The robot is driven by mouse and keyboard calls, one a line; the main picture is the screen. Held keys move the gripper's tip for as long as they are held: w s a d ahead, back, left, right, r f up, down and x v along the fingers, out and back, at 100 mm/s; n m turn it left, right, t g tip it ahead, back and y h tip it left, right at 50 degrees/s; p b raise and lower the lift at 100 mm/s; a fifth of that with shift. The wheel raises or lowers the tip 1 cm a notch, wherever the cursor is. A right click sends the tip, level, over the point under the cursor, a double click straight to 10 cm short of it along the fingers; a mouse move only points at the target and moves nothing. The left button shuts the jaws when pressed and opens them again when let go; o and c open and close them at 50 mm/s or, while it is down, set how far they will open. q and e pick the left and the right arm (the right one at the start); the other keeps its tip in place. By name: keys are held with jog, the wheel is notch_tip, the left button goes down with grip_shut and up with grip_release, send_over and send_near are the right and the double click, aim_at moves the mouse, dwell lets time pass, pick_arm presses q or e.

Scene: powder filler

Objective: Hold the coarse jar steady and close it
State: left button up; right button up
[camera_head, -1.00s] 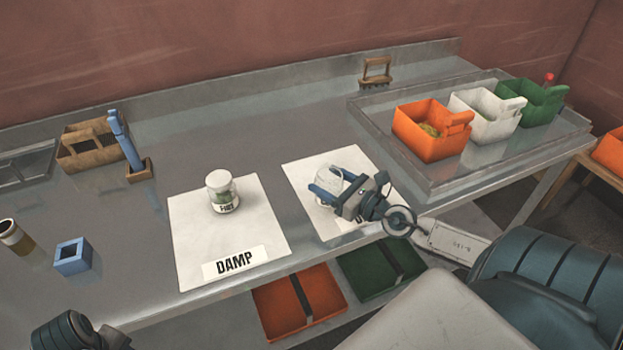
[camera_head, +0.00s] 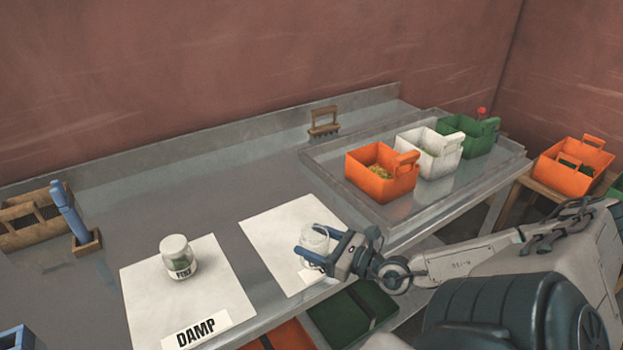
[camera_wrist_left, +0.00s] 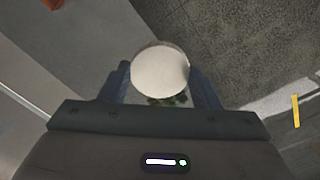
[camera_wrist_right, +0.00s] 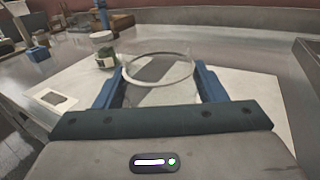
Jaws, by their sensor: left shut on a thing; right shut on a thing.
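My right gripper (camera_head: 318,243) is shut around a clear glass jar (camera_head: 314,238) at the right white mat (camera_head: 284,225). In the right wrist view, the jar (camera_wrist_right: 158,70) sits between the fingers with its round rim open at the top and no lid on it. My left gripper (camera_wrist_left: 163,85) is out of the head view. Its wrist view shows it shut on a round white-topped thing (camera_wrist_left: 160,72). Clear glass and dark green bits show just below that top, with floor behind. A lidded jar with a label (camera_head: 178,258) stands on the DAMP mat (camera_head: 215,290).
A brush (camera_head: 323,122) stands at the back edge. A wooden rack (camera_head: 25,228) and a blue-handled tool (camera_head: 68,208) are at the left. The table's middle is clear.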

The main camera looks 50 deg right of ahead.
jog(key=o, duration=0.4)
jog(key=c, duration=0.8)
jog(key=shift+o, duration=0.2)
jog(key=shift+a+f, duration=0.15)
jog(key=shift+a, duration=0.5)
jog(key=w+a+r+n+g+y, duration=0.1)
jog(key=w+a+y, duration=0.1)
jog(key=a, duration=0.8)
jog(key=w+a+r+n+y+b, duration=0.1)
jog(key=w+a, duration=0.4)
jog(key=a, duration=0.5)
jog(key=shift+a+r+n+g+y, duration=0.25)
jog(key=shift+n+g+y, duration=0.25)
jog(key=shift+y, duration=0.4)
